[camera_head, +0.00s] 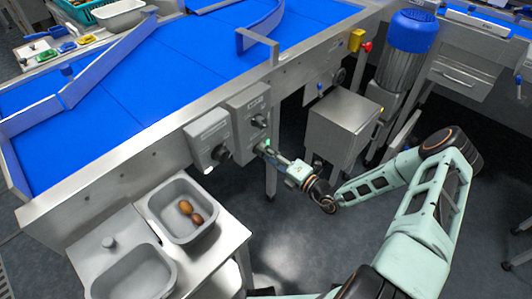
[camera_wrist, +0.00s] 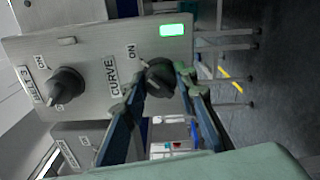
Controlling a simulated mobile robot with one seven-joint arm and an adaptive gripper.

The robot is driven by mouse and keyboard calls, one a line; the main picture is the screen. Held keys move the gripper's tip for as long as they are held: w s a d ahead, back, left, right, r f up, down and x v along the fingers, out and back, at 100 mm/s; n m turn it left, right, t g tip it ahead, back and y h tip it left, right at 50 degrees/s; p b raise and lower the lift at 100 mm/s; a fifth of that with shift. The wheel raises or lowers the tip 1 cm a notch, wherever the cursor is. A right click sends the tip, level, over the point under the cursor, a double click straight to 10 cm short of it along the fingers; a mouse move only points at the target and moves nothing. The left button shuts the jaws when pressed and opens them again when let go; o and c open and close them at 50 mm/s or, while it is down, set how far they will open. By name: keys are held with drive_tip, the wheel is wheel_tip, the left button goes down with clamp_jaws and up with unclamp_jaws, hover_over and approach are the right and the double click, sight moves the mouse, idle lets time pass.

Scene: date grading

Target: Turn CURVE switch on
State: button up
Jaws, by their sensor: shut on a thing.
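The CURVE switch is a black rotary knob (camera_wrist: 160,78) on a grey metal panel, beside a CURVE label (camera_wrist: 113,77) and an ON mark (camera_wrist: 131,52). A lit green lamp (camera_wrist: 172,30) sits near it. My gripper (camera_wrist: 162,88) has its two fingers on either side of the knob and is shut on it. The knob's pointer seems turned towards ON, but the exact angle is hard to read. In the head view my gripper (camera_head: 266,150) reaches the lower part of the control box (camera_head: 248,108), and it hides the CURVE knob there.
A second black knob (camera_wrist: 66,85) is on the same panel. Another switch box (camera_head: 208,137) stands left of it. The blue conveyor belt (camera_head: 130,85) runs behind. A grey tray (camera_head: 157,208) with two dates (camera_head: 190,211) is below left. A steel cabinet (camera_head: 342,120) stands to the right.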

drive_tip(key=o, duration=1.1)
drive_tip(key=shift+o, duration=0.2)
drive_tip(key=v, duration=1.2)
